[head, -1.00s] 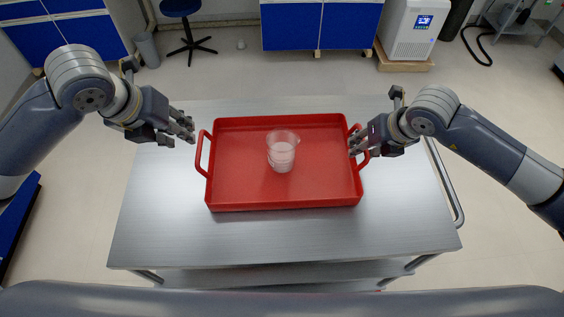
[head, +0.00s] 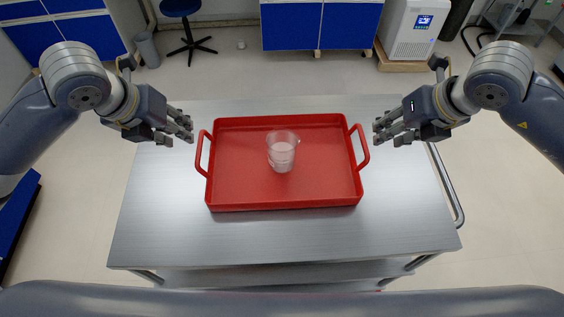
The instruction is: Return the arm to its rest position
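My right gripper (head: 381,132) is to the right of the red tray (head: 240,201), clear of its right handle, with its fingers apart and nothing between them. My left gripper (head: 188,128) is to the left of the tray, a little up and left of its left handle, and looks open and empty. The red tray rests flat on the metal cart. A clear beaker (head: 282,151) with whitish contents stands upright in the middle of the tray.
The metal cart top (head: 280,238) is bare around the tray. A rail (head: 445,185) runs along the cart's right side.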

